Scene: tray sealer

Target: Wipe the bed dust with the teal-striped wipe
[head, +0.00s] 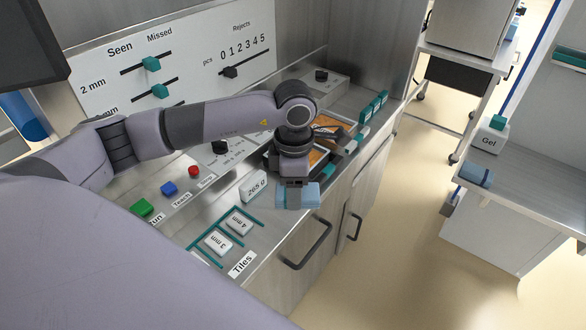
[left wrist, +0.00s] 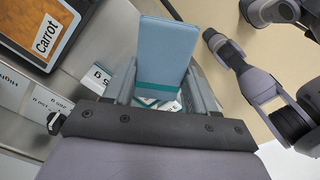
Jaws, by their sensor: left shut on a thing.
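The teal-striped wipe (head: 297,196) is a flat light-blue pad. In the left wrist view the wipe (left wrist: 166,50) stands out beyond the fingers, with its teal stripe near the jaws. My left gripper (head: 292,181) is shut on it, above the front edge of the steel counter, between the 265 g block and the orange-labelled trays. The gripper also shows in the left wrist view (left wrist: 160,100). I cannot make out any dust; the arm and gripper hide part of the counter. No right gripper fingers show.
A Carrot tray (left wrist: 40,28) lies beside the gripper. The 265 g block (head: 254,186), number tiles (head: 218,242) and green, blue and red buttons (head: 168,188) occupy the counter. A dark-striped blue pad (head: 476,174) lies by the Gel box (head: 490,138) on the right bench. The floor between is clear.

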